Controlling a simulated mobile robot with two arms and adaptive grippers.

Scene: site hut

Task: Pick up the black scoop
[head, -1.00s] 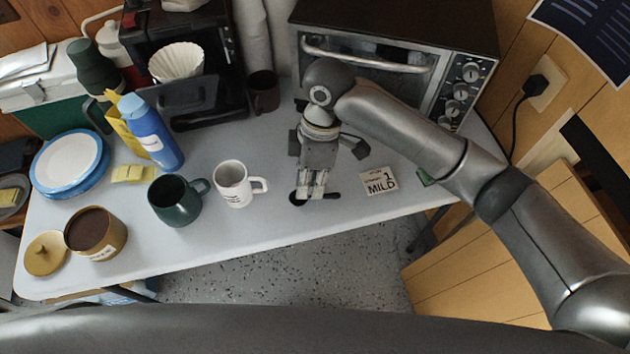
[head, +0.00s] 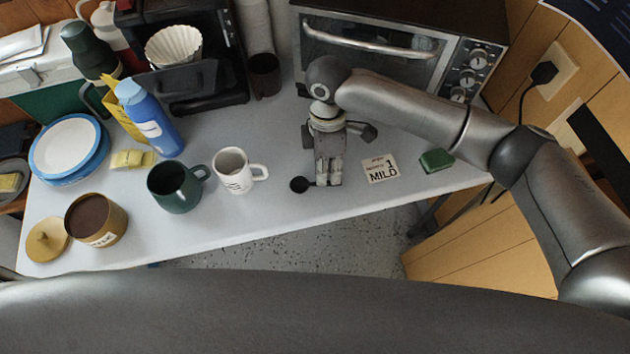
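The black scoop (head: 299,185) lies on the white table near its front edge. Its round bowl shows in the head view, just left of my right gripper's fingers. Its handle is hidden by the gripper. My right gripper (head: 328,181) points down over the scoop's handle side, with its fingertips low at the table. The two fingers show close side by side. I cannot tell whether they are closed on the handle. My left gripper is not in view.
A white mug (head: 233,175) and a green mug (head: 176,190) stand left of the scoop. A card reading "MILD" (head: 380,169) and a green block (head: 436,160) lie to the right. A toaster oven (head: 380,60) stands behind. The table's front edge is close.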

